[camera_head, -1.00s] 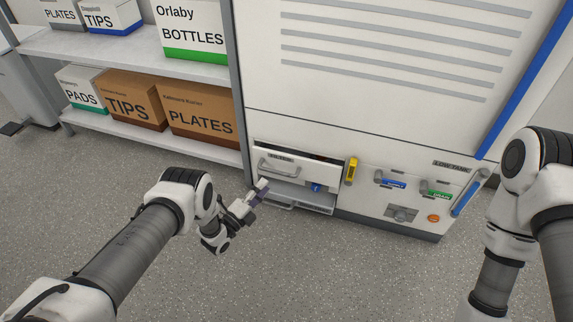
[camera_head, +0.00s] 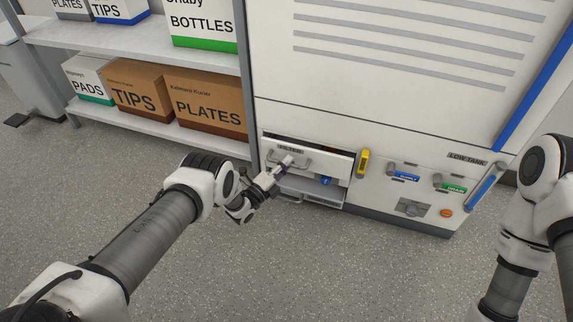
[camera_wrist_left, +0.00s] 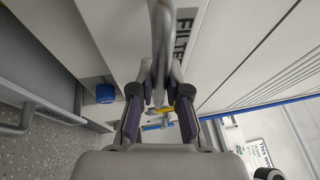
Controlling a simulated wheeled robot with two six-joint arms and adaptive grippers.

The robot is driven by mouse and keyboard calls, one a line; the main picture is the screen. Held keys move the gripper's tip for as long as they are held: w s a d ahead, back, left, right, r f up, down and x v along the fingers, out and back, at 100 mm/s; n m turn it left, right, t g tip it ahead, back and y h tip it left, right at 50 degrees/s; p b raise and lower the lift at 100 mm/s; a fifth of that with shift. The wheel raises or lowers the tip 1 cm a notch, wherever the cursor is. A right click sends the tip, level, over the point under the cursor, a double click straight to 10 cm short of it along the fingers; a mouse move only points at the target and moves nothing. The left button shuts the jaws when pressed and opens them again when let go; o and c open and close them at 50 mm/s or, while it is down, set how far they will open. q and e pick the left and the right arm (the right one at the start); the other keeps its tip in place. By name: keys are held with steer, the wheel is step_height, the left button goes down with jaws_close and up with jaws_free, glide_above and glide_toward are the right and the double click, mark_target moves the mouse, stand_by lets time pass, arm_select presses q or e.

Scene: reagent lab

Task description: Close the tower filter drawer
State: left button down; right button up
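The filter drawer (camera_head: 328,165) is a white-fronted drawer low on the left of the tall white tower, in the head view. It stands out from the tower, with a dark gap above its front. Its grey bar handle (camera_head: 302,165) is partly covered by my left gripper (camera_head: 284,165). In the left wrist view, the handle (camera_wrist_left: 161,30) runs between the fingertips of my left gripper (camera_wrist_left: 162,88). The fingers look apart, with a view through between them; contact with the bar is unclear. My right arm shows at the right edge, its gripper out of frame.
Below the drawer is an open bay with a blue knob (camera_head: 327,181). A yellow handle (camera_head: 362,162) is right of the drawer, then blue and green labelled handles. A shelf with boxes (camera_head: 205,100) stands left of the tower. The floor in front is clear.

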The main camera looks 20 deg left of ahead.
arm_select(q)
steer(key=w+b, duration=0.3)
steer(key=shift+w+r, duration=0.1)
steer(key=c, duration=1.2)
jaws_free()
steer(key=shift+w, duration=0.1)
steer(key=shift+d, duration=0.1)
steer(key=v, duration=1.2)
